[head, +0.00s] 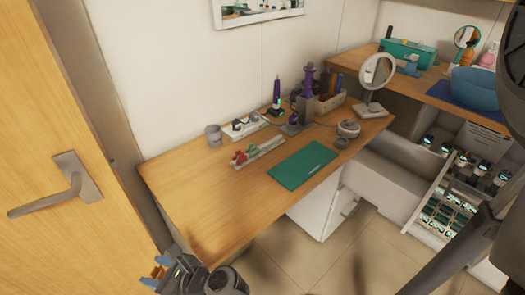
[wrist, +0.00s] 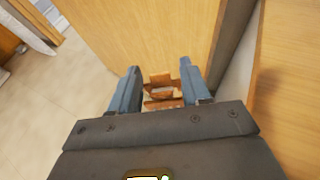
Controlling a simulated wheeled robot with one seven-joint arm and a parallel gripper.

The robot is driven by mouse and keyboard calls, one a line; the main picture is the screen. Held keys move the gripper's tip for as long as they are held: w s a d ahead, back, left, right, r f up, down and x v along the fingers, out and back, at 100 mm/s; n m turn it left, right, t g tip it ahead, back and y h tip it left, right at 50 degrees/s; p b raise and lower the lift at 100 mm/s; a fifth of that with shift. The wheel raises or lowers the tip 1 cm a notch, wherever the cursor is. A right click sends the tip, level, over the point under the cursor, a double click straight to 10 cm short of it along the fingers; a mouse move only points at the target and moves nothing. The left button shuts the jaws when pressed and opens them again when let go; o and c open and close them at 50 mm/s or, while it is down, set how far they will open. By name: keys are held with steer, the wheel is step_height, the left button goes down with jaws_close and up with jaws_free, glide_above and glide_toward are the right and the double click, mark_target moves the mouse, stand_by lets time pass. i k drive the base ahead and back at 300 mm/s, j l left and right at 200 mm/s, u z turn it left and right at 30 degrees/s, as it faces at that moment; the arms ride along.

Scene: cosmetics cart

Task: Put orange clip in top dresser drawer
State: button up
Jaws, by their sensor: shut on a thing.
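My gripper (head: 155,273) is at the bottom left of the head view, in front of the desk's near left end. Its blue fingers are shut on the orange clip (wrist: 163,90), which sits between the fingertips in the wrist view. In the head view the clip is a small orange-brown patch. A pale drawer (head: 378,190) is pulled out at the right, beyond the desk. I cannot tell which one is the top dresser drawer. My own arm hides part of the right side.
The wooden desk (head: 195,205) holds a green mat (head: 303,164), a tray of clips (head: 258,153), a grey cup (head: 213,136) and a round mirror (head: 377,70). A white cabinet (head: 325,212) stands under it. A wooden door (head: 60,130) with a handle is at the left, close to my gripper.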

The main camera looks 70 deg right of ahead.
mark_target(415, 185)
steer(key=k+l+z, duration=0.25)
steer(key=k, duration=0.2)
steer(key=k+l+z, duration=0.35)
steer(key=l, duration=0.2)
steer(key=k+l, duration=0.15)
steer(key=l, duration=0.2)
steer(key=k+l+z, duration=0.15)
steer(key=l, duration=0.15)
steer(key=i, duration=0.05)
